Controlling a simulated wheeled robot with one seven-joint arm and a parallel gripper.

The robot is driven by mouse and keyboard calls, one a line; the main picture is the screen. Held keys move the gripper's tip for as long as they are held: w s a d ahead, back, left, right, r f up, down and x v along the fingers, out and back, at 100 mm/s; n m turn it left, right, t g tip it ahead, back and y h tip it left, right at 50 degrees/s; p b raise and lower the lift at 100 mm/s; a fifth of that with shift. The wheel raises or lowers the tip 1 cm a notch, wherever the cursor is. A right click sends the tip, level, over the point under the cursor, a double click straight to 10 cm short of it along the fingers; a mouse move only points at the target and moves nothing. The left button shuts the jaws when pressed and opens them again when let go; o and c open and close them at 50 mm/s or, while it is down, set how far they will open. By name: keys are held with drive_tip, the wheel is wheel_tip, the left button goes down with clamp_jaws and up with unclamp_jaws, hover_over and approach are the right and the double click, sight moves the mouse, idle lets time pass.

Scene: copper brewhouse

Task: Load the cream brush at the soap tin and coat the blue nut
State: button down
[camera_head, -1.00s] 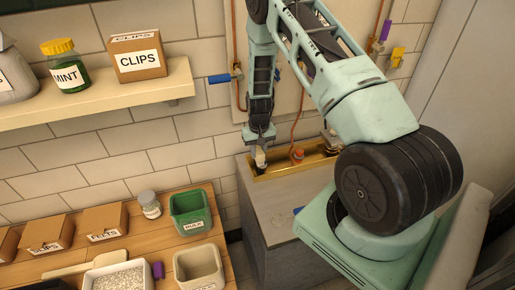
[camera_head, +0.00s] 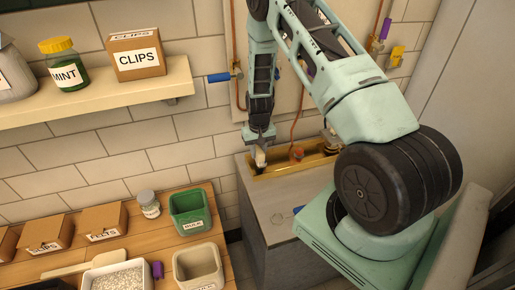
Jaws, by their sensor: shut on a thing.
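My gripper (camera_head: 259,146) points down at the left end of a brass-edged trough (camera_head: 284,170) in the grey cabinet top. It is shut on a small cream thing (camera_head: 260,157), which looks like the cream brush. The brush's lower end is dark and small, and I cannot tell whether it touches anything. I cannot pick out the blue nut or the soap tin for certain. A copper-red fitting (camera_head: 297,153) stands in the trough, right of the brush, and a dark brass fitting (camera_head: 330,142) is at its right end, partly behind my arm.
Left of the cabinet, a wooden table holds a green bin (camera_head: 192,212), a beige bin (camera_head: 198,268), a grey jar (camera_head: 149,204), boxes and a white tray (camera_head: 118,275). A shelf (camera_head: 95,105) and a blue-handled valve (camera_head: 217,78) are on the wall.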

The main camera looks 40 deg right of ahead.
drive_tip(key=shift+w+d+f+b, duration=0.1)
drive_tip(key=shift+w+d+b, duration=0.15)
drive_tip(key=shift+w, duration=0.25)
drive_tip(key=shift+w+d+f+b, duration=0.1)
drive_tip(key=shift+w+d+b, duration=0.15)
drive_tip(key=shift+w, duration=0.2)
drive_tip(key=shift+s+a+r, duration=0.1)
drive_tip(key=shift+s+a, duration=0.2)
drive_tip(key=shift+s, duration=0.25)
drive_tip(key=shift+s+a+r, duration=0.1)
drive_tip(key=shift+s+a, duration=0.15)
drive_tip(key=shift+s, duration=0.25)
drive_tip(key=shift+w+d+f, duration=0.1)
drive_tip(key=shift+w+d, duration=0.2)
drive_tip(key=shift+w, duration=0.25)
drive_tip(key=shift+w+d+f, duration=0.1)
drive_tip(key=shift+w+d, duration=0.15)
drive_tip(key=shift+w, duration=0.25)
drive_tip(key=shift+r, duration=0.1)
drive_tip(key=shift+r+p, duration=0.35)
drive_tip(key=shift+r, duration=0.6)
